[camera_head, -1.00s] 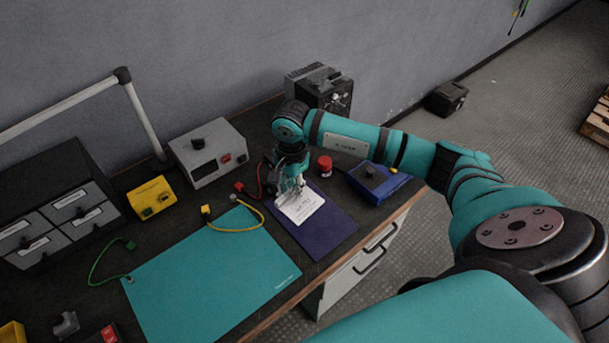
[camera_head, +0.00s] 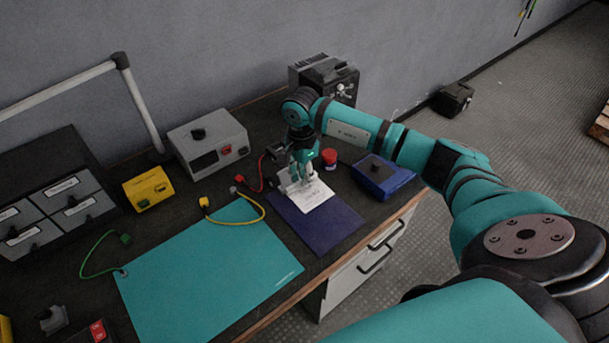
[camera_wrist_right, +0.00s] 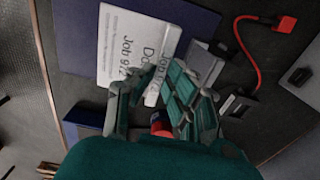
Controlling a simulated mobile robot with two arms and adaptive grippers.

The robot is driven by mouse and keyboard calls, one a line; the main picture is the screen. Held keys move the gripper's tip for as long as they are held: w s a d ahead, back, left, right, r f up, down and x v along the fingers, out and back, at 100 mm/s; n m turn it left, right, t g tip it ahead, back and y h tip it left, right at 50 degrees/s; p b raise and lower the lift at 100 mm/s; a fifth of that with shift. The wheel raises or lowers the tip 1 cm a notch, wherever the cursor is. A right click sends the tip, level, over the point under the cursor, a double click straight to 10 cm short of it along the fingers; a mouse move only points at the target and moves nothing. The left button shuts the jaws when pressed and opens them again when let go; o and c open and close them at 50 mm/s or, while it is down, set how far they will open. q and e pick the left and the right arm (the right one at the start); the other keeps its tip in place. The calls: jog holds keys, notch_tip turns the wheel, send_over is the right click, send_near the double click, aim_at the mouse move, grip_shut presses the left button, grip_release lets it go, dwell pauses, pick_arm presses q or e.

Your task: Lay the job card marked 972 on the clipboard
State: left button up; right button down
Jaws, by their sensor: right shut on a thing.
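The white job card (camera_head: 311,196) is over the upper part of the dark blue clipboard (camera_head: 335,232). In the right wrist view the card (camera_wrist_right: 118,52) reads "Job 972", and the clipboard (camera_wrist_right: 75,35) shows beside it. My right gripper (camera_head: 301,181) is shut on the card near its far edge; its fingers (camera_wrist_right: 155,105) hide part of it. The grey clip (camera_head: 284,181) is just left of the gripper and also shows in the wrist view (camera_wrist_right: 203,62). I cannot tell whether the card touches the board. My left gripper is not in view.
A blue box (camera_head: 382,177) and a red round object (camera_head: 329,157) stand right of the gripper. A grey meter box (camera_head: 208,146) and red lead (camera_head: 254,184) lie left. A teal mat (camera_head: 205,270) covers the front. The bench edge (camera_head: 345,262) is close to the clipboard.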

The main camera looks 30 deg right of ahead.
aim_at(300, 186)
jog(key=f+b, duration=0.2)
jog(key=f, duration=0.1)
jog(key=shift+w, duration=0.35)
jog(key=shift+f+b, duration=1.05)
jog(key=shift+f, duration=0.2)
jog(key=c, duration=1.2)
grip_release()
jog(key=shift+r, duration=0.1)
jog(key=shift+r, duration=0.1)
notch_tip(300, 186, up, 12)
jog(key=shift+s+f, duration=0.1)
jog(key=shift+f, duration=0.05)
